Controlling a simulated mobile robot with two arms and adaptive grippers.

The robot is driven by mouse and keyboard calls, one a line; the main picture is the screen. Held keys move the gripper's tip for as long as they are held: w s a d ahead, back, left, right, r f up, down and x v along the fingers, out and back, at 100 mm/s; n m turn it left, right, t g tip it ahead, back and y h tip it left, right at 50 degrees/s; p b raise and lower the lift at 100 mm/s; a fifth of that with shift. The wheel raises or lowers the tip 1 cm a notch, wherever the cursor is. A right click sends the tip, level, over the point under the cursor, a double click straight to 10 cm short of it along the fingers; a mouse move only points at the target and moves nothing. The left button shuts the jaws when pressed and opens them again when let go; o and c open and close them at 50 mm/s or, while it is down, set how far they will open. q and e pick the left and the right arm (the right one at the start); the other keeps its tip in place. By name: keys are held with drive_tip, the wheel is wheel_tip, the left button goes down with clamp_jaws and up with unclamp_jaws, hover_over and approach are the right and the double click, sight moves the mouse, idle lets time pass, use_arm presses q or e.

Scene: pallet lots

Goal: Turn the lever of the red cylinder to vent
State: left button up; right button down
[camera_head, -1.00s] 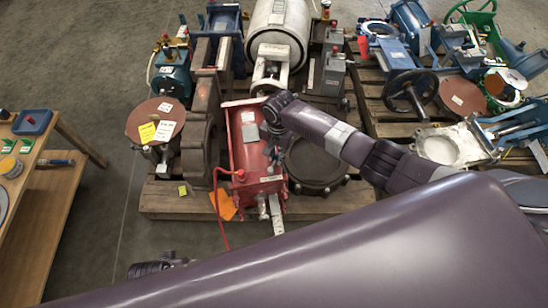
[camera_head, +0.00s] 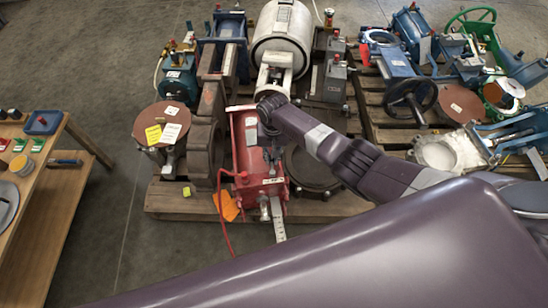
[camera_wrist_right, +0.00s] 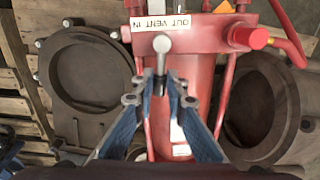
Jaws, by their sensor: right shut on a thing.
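The red cylinder (camera_head: 247,160) lies on the near pallet, below the centre of the head view. Its end block (camera_wrist_right: 205,38) shows in the right wrist view, with a white label (camera_wrist_right: 160,22) reading OUT, VENT and IN. A grey lever (camera_wrist_right: 161,45) with a rounded end stands in front of the block, close to the label's middle. My right gripper (camera_wrist_right: 161,76) is shut on the lever, with a blue finger on each side of it. In the head view my right wrist hides part of the cylinder's top. My left gripper is not visible.
A red hose (camera_head: 222,215) runs from the cylinder to the floor. A brown flanged valve body (camera_head: 203,150) stands close on its left, and a dark round flange (camera_head: 312,172) on its right. A wooden table (camera_head: 45,165) is at the far left, with clear floor between.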

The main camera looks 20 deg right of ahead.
sight(271, 160)
drive_tip(key=shift+a+n, duration=0.2)
drive_tip(key=shift+n, duration=0.3)
drive_tip(key=c, duration=1.9)
unclamp_jaws()
drive_tip(key=shift+c, duration=0.2)
wheel_tip(271, 160, up, 12)
drive_tip(key=shift+d, duration=0.15)
